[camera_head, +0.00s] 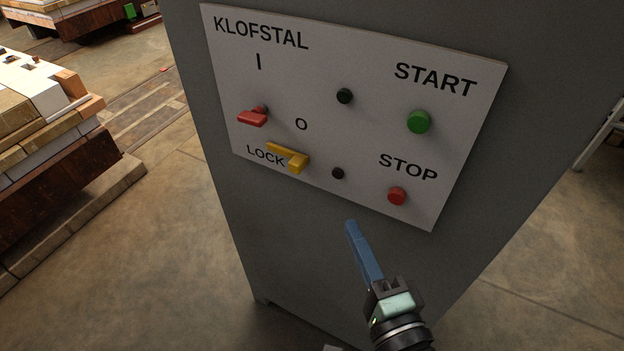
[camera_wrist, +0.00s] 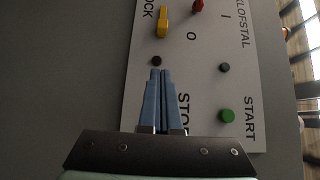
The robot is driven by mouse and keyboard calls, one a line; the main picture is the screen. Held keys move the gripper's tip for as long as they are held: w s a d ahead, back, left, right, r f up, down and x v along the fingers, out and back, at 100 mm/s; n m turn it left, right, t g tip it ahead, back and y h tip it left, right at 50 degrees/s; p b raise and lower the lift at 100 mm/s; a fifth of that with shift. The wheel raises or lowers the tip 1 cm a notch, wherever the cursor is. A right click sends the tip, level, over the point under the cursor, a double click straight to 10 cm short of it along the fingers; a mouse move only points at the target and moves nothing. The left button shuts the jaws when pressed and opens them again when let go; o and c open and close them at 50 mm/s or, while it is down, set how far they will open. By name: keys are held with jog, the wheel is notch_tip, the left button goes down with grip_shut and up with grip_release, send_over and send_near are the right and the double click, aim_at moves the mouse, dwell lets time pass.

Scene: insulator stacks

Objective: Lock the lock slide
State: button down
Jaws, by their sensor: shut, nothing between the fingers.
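The yellow lock slide (camera_head: 289,158) sits on the white control panel (camera_head: 370,140), beside the word LOCK. It has a flat bar pointing to the left and a raised knob at its right end. In the wrist view the yellow lock slide (camera_wrist: 162,22) is at the top, ahead of the fingertips. My gripper (camera_head: 351,224) has blue fingers and is shut and empty, in front of the cabinet, low and to the right of the slide. In the wrist view the gripper (camera_wrist: 161,72) has its fingertips together, apart from the slide, near a small black knob.
A red switch handle (camera_head: 253,117) is just above the slide. A green START button (camera_head: 418,122), a red STOP button (camera_head: 397,196) and black knobs (camera_head: 344,96) stick out to the right. The grey cabinet (camera_head: 270,235) carries the panel. Pallet stacks (camera_head: 50,130) stand at left.

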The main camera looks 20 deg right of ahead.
aim_at(290, 168)
jog(key=w+p, duration=0.1)
jog(key=w, duration=0.3)
jog(key=w+p, duration=0.1)
jog(key=w, duration=0.3)
jog(key=w+a+p, duration=0.1)
jog(key=w, duration=0.3)
jog(key=shift+r, duration=0.1)
jog(key=shift+w+a, duration=0.2)
jog(key=shift+w, duration=0.15)
jog(key=shift+w+a+p, duration=0.9)
jog(key=shift+w+a, duration=0.25)
jog(key=shift+w, duration=0.25)
